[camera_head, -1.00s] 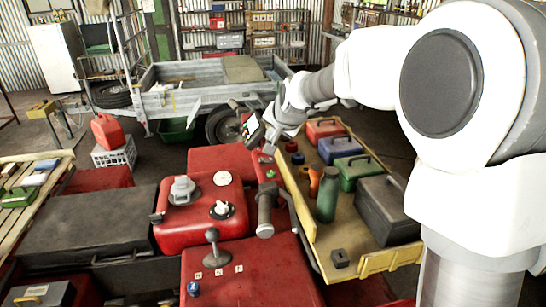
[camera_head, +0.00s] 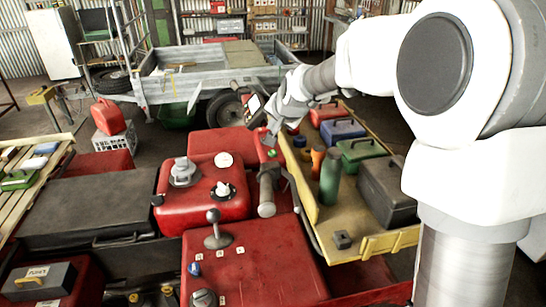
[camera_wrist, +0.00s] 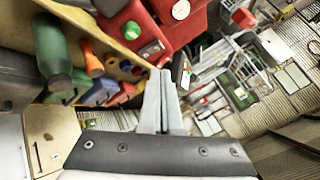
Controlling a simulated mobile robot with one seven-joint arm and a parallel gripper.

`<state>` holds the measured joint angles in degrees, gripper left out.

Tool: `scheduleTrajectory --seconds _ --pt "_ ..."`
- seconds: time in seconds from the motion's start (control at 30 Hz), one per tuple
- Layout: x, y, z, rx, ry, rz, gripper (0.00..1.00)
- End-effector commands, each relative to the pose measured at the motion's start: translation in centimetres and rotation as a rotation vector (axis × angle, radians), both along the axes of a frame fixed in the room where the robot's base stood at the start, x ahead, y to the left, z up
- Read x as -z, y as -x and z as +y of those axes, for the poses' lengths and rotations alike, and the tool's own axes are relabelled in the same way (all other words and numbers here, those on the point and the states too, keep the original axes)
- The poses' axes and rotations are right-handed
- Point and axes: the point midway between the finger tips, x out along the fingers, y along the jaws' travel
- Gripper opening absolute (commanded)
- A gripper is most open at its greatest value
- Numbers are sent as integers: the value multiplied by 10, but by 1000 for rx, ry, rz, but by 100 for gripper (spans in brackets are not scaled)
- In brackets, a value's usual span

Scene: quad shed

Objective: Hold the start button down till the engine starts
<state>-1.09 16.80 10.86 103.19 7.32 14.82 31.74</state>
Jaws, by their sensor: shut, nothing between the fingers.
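My gripper (camera_head: 270,141) is over this area, just beyond the button in the picture. In the wrist view my gripper's fingers (camera_wrist: 161,72) are together and empty, their tips just below the button in the picture. They appear apart from it, but I cannot tell the height between them.
A yellow rack (camera_head: 377,242) beside the red bodywork holds a green bottle (camera_head: 329,178), toolboxes and a dark case (camera_head: 388,195). A red tank (camera_head: 205,206) with caps and a shift lever (camera_head: 215,232) stand left of the grip. A trailer (camera_head: 205,82) is behind.

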Motion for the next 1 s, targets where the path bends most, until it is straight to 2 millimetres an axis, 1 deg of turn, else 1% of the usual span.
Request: scheduleTrajectory --seconds 0.03,0.1,0.2,0.3,0.47,1.0 --pt "14 0 0 0 0 1 0" --pt "24 0 0 0 0 1 0" --pt "39 0 0 0 0 1 0" --pt "47 0 0 0 0 1 0" --pt "51 0 0 1 -1 0 0" --pt "50 0 0 0 0 0 0"
